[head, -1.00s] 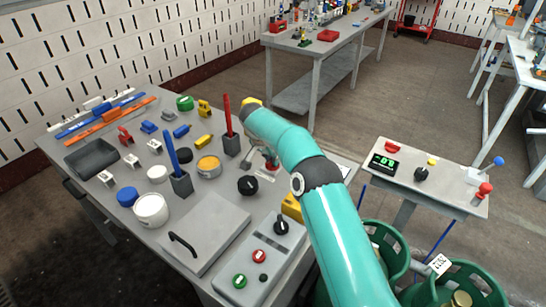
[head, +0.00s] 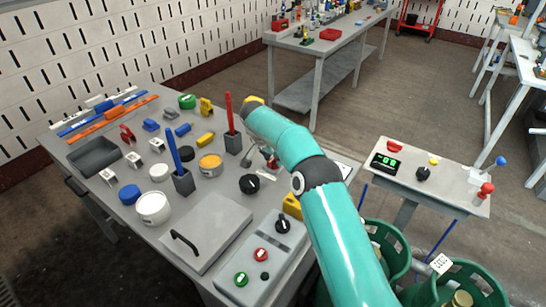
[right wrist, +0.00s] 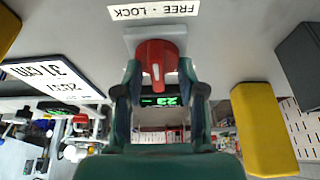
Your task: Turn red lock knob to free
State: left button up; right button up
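The red lock knob (right wrist: 157,60) shows in the right wrist view, on a grey plate below an upside-down label (right wrist: 153,10) reading FREE - LOCK. In the head view my right arm reaches over the table's right side, and only a little red of the knob (head: 272,162) shows beside the right gripper (head: 264,152). My left gripper is not in view.
A black round knob (head: 250,184), a yellow block (head: 292,206) and a grey button box (head: 262,254) are near my right arm. Two upright holders with a red (head: 229,110) and a blue rod (head: 173,148) stand left of it. Yellow blocks (right wrist: 264,130) flank the knob in the wrist view.

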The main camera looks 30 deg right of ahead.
jog(key=v, duration=1.2)
jog(key=shift+w+f, duration=0.1)
